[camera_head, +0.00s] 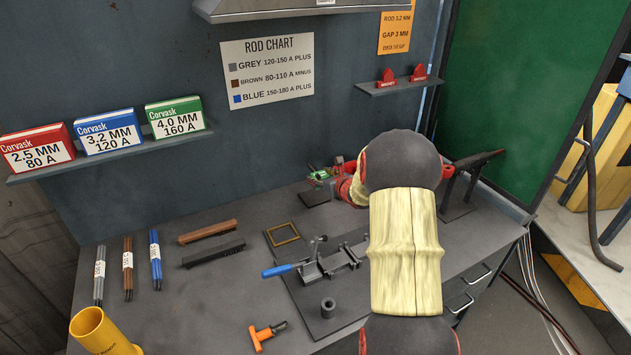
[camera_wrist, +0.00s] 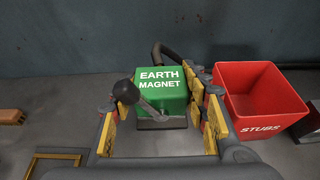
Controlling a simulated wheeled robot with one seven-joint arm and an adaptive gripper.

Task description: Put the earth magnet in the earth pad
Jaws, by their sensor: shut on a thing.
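The earth magnet (camera_wrist: 162,90) is a green block with white lettering, a black-knobbed lever and a dark cable behind it. It sits between the fingers of my gripper (camera_wrist: 166,108), which is shut on it. In the head view the magnet (camera_head: 318,176) shows as a small green shape at the back of the bench, beside my gripper and partly hidden. A dark flat plate (camera_wrist: 160,124) is right below it; I cannot tell whether they touch. A yellow-outlined square (camera_head: 283,235), probably the earth pad, lies empty nearer the front; its corner shows in the wrist view (camera_wrist: 52,156).
A red STUBS bin (camera_wrist: 262,95) stands close to the right of my gripper. A clamp fixture with a blue handle (camera_head: 282,270) stands in front of the yellow square. Brown and black bars (camera_head: 212,250) lie to its left. The back wall is close behind.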

